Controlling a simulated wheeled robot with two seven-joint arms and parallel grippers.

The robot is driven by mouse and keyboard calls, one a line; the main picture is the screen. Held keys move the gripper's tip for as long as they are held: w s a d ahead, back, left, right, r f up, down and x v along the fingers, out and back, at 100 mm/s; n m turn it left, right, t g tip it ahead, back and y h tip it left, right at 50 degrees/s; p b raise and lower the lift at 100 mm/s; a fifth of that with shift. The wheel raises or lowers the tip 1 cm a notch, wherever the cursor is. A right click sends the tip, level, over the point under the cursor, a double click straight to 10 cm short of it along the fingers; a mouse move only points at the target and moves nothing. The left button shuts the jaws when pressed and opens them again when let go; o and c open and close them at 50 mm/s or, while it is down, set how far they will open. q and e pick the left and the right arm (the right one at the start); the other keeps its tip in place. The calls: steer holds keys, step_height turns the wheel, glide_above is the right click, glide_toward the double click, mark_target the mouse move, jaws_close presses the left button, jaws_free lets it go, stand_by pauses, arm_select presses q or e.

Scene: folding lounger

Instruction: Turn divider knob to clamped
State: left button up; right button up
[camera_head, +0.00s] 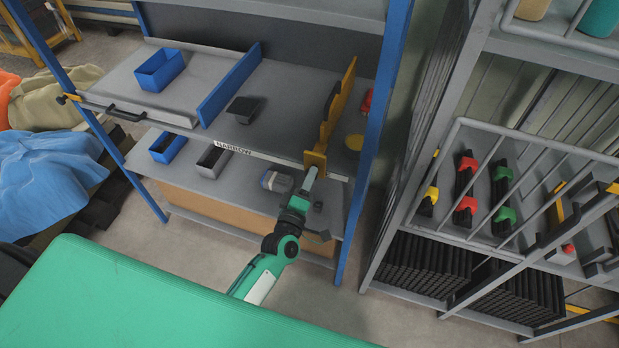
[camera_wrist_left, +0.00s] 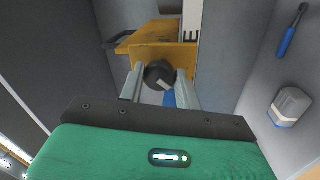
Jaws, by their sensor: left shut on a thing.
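The yellow divider (camera_head: 338,105) stands upright on the shelf at the right of the bay in the head view. Its front plate (camera_wrist_left: 176,54) faces my left wrist camera. A round dark knob (camera_wrist_left: 159,74) with a pale pointer mark sits on that plate. My left gripper (camera_head: 310,181) reaches up to the divider's front end, and its fingers (camera_wrist_left: 160,83) are on either side of the knob, shut on it. The knob is hidden behind the gripper in the head view. My right gripper is not in view.
A shelf-edge label reads NARROW (camera_head: 233,148). Blue bins (camera_head: 160,70) and a dark box (camera_head: 244,110) stand left of the divider. A grey-and-blue object (camera_wrist_left: 290,105) lies on the lower shelf. A blue post (camera_head: 372,140) rises close to the right.

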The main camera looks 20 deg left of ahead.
arm_select(q)
steer(key=shift+m+g+h+p, duration=0.15)
steer(key=shift+m+h+p, duration=0.3)
steer(key=shift+m, duration=1.15)
steer(key=shift+m+g+h+p, duration=0.2)
steer(key=shift+m+p, duration=0.3)
steer(key=shift+m, duration=1.1)
steer(key=o, duration=1)
steer(key=shift+c, duration=0.2)
steer(key=shift+s, duration=0.1)
